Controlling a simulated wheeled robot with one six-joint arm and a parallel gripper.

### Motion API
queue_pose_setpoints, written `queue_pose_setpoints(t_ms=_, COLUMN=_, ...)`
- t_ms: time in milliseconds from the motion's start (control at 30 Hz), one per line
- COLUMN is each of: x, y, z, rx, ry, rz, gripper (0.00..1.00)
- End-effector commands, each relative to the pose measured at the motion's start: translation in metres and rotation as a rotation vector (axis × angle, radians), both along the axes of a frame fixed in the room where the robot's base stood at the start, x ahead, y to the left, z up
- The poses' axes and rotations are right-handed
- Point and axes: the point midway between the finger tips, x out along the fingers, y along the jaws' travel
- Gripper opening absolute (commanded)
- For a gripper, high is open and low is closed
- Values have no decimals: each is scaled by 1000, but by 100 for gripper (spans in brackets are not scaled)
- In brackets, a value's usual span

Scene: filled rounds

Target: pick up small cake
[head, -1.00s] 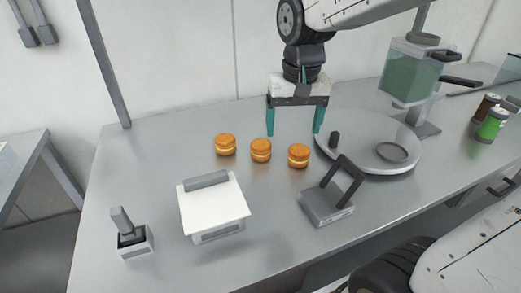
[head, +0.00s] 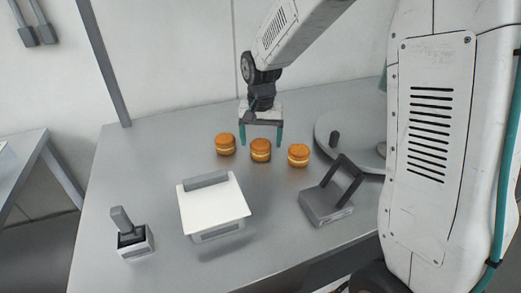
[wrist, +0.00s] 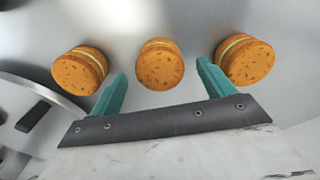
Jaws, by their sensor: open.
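Three small round orange-brown cakes with a pale filling layer stand in a row on the steel table. In the head view they are the left cake (head: 225,144), the middle cake (head: 261,150) and the right cake (head: 298,155). My gripper (head: 261,143) is open and empty, its teal fingers pointing down just behind the middle cake. In the wrist view the middle cake (wrist: 160,64) lies ahead of the gap between the fingertips (wrist: 162,72). The other cakes (wrist: 80,70) and (wrist: 244,60) lie outside the fingers.
A white-topped device (head: 213,205) stands in front of the cakes, with a grey device with a raised handle (head: 328,200) to its right. A small stamp-like tool (head: 131,236) is front left. A round grey plate (head: 330,124) is behind right, partly hidden by my arm.

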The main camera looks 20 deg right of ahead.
Motion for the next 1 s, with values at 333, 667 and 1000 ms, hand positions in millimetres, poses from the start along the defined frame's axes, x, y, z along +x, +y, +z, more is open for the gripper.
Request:
queue_pose_setpoints(t_ms=333, x=1, y=-1, z=-29, rx=0, ry=1, rz=0, gripper=81)
queue_pose_setpoints(t_ms=667, x=1, y=-1, z=-29, rx=0, ry=0, rz=0, gripper=45)
queue_pose_setpoints(t_ms=1000, x=2, y=-1, z=-22, rx=0, ry=-2, rz=0, gripper=46)
